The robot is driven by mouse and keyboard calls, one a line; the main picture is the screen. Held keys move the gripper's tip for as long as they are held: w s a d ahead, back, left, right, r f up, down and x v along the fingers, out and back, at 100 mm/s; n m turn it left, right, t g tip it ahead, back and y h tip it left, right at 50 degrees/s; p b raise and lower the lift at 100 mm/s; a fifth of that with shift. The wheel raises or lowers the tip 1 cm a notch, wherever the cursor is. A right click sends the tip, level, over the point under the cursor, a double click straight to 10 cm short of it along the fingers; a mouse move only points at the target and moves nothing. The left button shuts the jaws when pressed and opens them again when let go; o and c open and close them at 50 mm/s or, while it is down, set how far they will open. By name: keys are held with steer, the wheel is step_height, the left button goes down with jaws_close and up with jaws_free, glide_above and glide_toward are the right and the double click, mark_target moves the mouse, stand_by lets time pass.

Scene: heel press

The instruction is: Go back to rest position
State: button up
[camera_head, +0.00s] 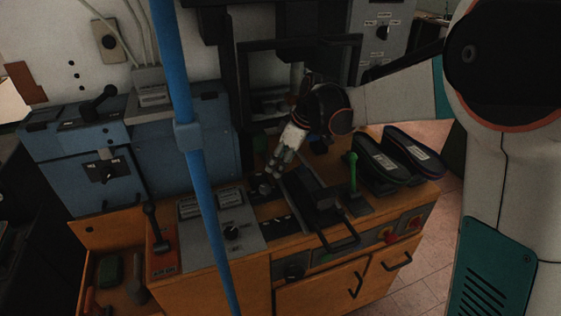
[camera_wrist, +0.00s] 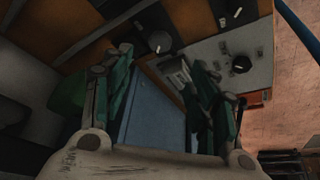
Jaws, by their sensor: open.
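My gripper (camera_head: 272,178) hangs over the orange workbench (camera_head: 207,293) in the head view, left of the dark metal fixture. In the wrist view my gripper (camera_wrist: 165,100) shows its two green-padded fingers spread apart, with nothing held between them. A blue surface (camera_wrist: 155,120) lies beyond the gap between the fingers. My arm comes in from the right and hides part of the machine behind it.
The black fixture (camera_head: 322,208) and a green-handled lever (camera_head: 351,172) stand right of my gripper. Two dark shoe-like pieces (camera_head: 415,150) lie at the bench's right. A grey control box (camera_head: 232,232) is at left. A blue pole (camera_head: 187,135) crosses the view.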

stand_by(0.3)
steer(key=s+d+r+m+t, duration=0.2)
steer(key=s+d+r+m, duration=0.1)
steer(key=s+d+r, duration=0.4)
steer(key=s+d+m+t+h, duration=0.1)
steer(key=s+d+m+h, duration=0.1)
steer(key=s, duration=0.9)
steer(key=s+d+f+m+t+h, duration=0.1)
steer(key=s+d+m, duration=0.4)
steer(key=s, duration=0.6)
steer(key=shift+s+d+m+t+h, duration=0.25)
steer(key=shift+m+t+h, duration=0.25)
steer(key=shift+m, duration=0.7)
